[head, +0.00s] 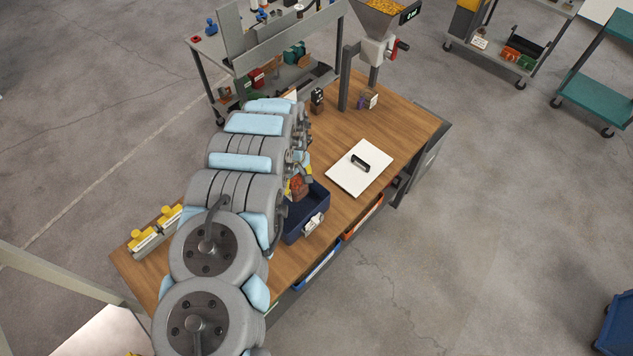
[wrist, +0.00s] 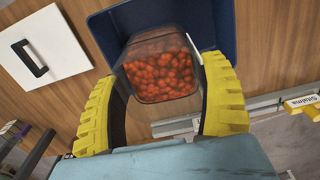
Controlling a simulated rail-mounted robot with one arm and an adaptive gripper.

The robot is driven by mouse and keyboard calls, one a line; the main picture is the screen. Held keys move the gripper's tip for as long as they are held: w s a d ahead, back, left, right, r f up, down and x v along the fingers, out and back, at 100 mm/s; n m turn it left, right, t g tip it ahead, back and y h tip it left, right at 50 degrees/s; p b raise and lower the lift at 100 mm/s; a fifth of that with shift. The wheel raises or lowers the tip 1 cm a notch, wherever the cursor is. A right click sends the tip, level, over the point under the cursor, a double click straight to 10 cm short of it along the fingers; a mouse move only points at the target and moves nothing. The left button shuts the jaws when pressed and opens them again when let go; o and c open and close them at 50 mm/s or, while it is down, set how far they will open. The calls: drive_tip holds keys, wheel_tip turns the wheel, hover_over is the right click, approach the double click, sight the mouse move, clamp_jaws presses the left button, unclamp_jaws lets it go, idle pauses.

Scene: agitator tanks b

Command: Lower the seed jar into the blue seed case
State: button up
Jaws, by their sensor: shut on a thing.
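The seed jar (wrist: 160,70) is a clear container filled with orange-red seeds. My gripper (wrist: 164,78) is shut on it, with one yellow ridged finger on each side. The blue seed case (wrist: 108,32) is a dark blue open box behind the jar in the wrist view; its walls show left, right and beyond the jar. In the head view the case (head: 293,232) stands on the wooden bench, and the jar (head: 299,188) shows at its far-left end, partly hidden by my arm. I cannot tell how far the jar is inside the case or whether it touches it.
A white lid with a black handle (head: 345,176) lies flat on the bench right of the case. A hopper machine (head: 376,50) stands at the bench's far end. Yellow-topped items (head: 157,229) sit left of my arm. An orange bin (head: 362,218) hangs below the bench's right edge.

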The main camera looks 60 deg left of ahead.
drive_tip(key=shift+s+a, duration=0.45)
drive_tip(key=shift+s, duration=0.15)
drive_tip(key=shift+w+d, duration=0.1)
drive_tip(key=shift+d, duration=0.1)
wheel_tip(320, 180, down, 12)
drive_tip(key=b, duration=0.7)
idle(0.7)
drive_tip(key=shift+f+b, duration=1.1)
drive_tip(key=shift+f, duration=0.35)
idle(1.8)
drive_tip(key=o, duration=1.2)
drive_tip(key=shift+r, duration=0.1)
drive_tip(key=shift+r, duration=5.95)
